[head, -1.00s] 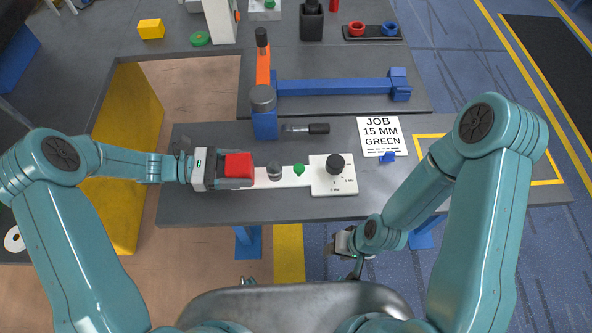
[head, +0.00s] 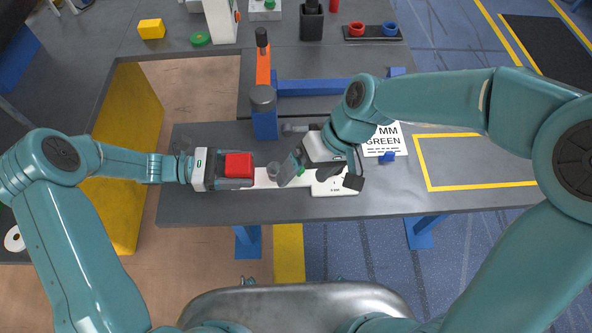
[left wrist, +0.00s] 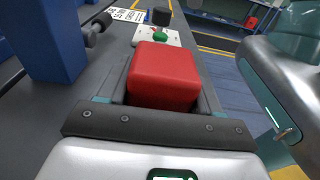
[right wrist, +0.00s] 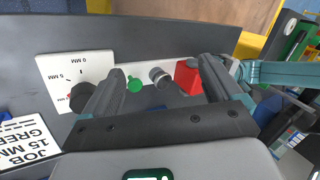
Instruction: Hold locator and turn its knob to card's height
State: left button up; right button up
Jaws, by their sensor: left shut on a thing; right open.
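The locator is a white bar (head: 265,182) with a red block (head: 238,165) at its left end, a grey pin (right wrist: 160,77), a green button (right wrist: 134,84) and a white scale plate (right wrist: 60,66). My left gripper (head: 240,172) is shut on the red block, which fills its jaws in the left wrist view (left wrist: 162,80). A dark knob (right wrist: 80,95) sits on the plate, partly behind a right finger; its pointer setting cannot be read. My right gripper (head: 318,177) is open over the locator; the green button and pin show between its fingers. The card (right wrist: 25,140) reads JOB 15 MM GREEN.
A blue post (head: 264,120) with an orange arm and a blue beam (head: 310,88) stands behind the locator. A dark-handled tool lies beside the post. A small blue piece (head: 387,157) is at the card. The yellow-outlined table area (head: 470,165) at right is empty.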

jog(key=w+d+h, duration=0.1)
jog(key=w+d, duration=0.1)
jog(key=w+d+n+h, duration=0.1)
jog(key=w+d+h, duration=0.1)
jog(key=w+d+n+t+h, duration=0.1)
jog(key=w+d+h, duration=0.1)
jog(key=d, duration=0.1)
jog(key=shift+w+r, duration=0.15)
jog(key=shift+r, duration=0.1)
jog(key=shift+w+d+f, duration=0.15)
jog(key=shift+d, duration=0.05)
jog(key=shift+f, duration=4.35)
